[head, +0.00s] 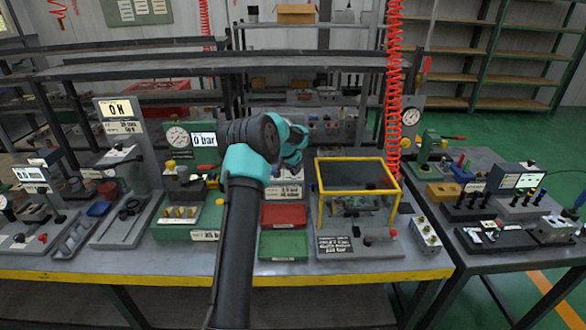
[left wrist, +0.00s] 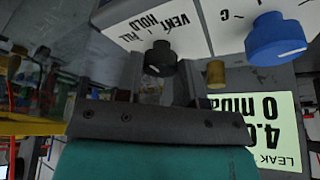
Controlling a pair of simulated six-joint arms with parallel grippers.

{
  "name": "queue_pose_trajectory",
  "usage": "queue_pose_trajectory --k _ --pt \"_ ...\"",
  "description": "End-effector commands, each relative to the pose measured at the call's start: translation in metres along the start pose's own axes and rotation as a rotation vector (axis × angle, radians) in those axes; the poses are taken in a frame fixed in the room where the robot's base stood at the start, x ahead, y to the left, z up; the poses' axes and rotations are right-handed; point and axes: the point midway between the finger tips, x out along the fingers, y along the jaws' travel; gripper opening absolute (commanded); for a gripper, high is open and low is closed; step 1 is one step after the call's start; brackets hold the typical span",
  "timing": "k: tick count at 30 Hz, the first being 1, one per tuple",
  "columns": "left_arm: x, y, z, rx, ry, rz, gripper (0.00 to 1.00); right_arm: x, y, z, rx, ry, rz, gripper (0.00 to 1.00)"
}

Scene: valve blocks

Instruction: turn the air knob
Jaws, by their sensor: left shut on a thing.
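In the head view my left arm (head: 238,240) reaches up over the bench to the instruments at the back. Its wrist hides the fingers and the knob there. My right gripper is in neither view.
A blue knob (left wrist: 277,42) and a brass fitting (left wrist: 216,72) sit close beside the gripper, with a lit LEAK display (left wrist: 265,130) below. On the bench, a red tray (head: 284,204), a green tray (head: 283,234) and a yellow-framed guard (head: 357,160) stand right of my arm.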

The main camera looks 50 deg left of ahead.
Motion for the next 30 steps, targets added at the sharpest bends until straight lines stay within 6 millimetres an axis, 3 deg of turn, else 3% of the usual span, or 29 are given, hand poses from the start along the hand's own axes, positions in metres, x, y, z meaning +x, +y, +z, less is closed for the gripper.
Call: queue_pose_trajectory --k 3,4,12,23,30 --pt "0.0 0.0 0.0 0.0 -0.001 0.0 0.12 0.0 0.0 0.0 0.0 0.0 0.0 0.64" --pt "0.0 0.0 0.0 0.0 -0.001 0.0 0.37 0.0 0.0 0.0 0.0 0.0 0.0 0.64" --pt "0.0 0.0 0.0 -0.001 0.0 0.0 0.61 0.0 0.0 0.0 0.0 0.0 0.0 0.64" --pt "-0.006 0.0 0.0 -0.001 0.001 -0.001 0.61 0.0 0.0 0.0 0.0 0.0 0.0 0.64" --pt "-0.037 0.0 -0.001 -0.001 0.002 -0.001 0.61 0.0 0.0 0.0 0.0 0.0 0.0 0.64"
